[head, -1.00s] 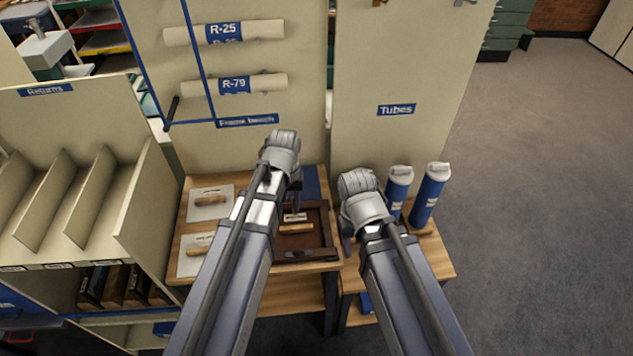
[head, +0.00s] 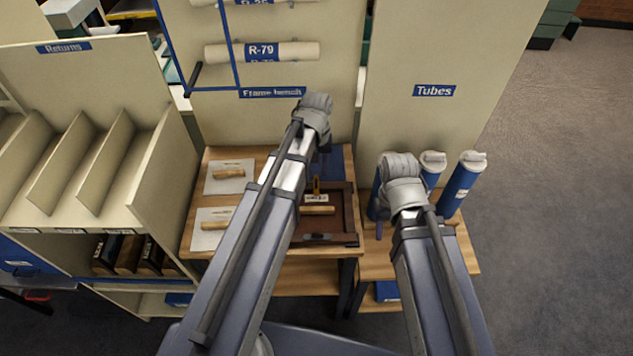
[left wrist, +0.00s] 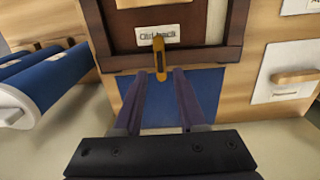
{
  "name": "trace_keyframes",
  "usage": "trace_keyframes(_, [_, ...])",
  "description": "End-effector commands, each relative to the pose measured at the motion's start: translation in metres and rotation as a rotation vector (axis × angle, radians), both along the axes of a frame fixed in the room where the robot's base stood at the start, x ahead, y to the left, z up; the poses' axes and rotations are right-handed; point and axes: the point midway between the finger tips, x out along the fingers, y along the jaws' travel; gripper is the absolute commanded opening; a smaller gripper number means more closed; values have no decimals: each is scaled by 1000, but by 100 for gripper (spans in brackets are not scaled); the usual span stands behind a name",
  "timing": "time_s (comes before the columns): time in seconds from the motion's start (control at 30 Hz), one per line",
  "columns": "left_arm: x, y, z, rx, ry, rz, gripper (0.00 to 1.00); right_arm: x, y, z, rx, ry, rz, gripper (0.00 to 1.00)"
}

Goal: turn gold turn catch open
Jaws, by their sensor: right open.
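The gold turn catch (head: 316,185) stands at the far rim of a brown wooden frame (head: 349,215) on the bench. In the left wrist view the catch (left wrist: 160,62) is upright and lengthwise, beside a small, hard-to-read label (left wrist: 164,35). My left gripper (left wrist: 158,72) is open and empty. Its fingers lie on both sides of the catch's near end in that view; I cannot tell whether they touch it. In the head view my left gripper (head: 321,170) is over the far side of the frame. My right gripper (head: 378,215) is open beside the blue tubes.
Blue tubes with white caps (head: 461,184) stand on a side table at right. Cards with wooden handles (head: 228,177) lie left of the frame. A blue mat (left wrist: 205,90) lies beyond the frame. A Returns shelf (head: 90,180) is at left, a panel (head: 440,60) behind.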

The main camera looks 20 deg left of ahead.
Motion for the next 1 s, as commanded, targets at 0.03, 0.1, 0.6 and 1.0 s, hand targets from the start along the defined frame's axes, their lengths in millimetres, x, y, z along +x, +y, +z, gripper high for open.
trace_keyframes(0.03, [0, 0, -14, 0, 0, 0, 40, 0, 0, -14, 0, 0, 0, 50])
trace_keyframes(0.1, [0, 0, -23, 0, 0, 0, 40, 0, 0, -23, 0, 0, 0, 50])
trace_keyframes(0.6, [0, 0, -42, 0, 0, 0, 40, 0, 0, -42, 0, 0, 0, 50])
trace_keyframes(1.0, [0, 0, -42, 0, 0, 0, 2, 0, 0, -42, 0, 0, 0, 50])
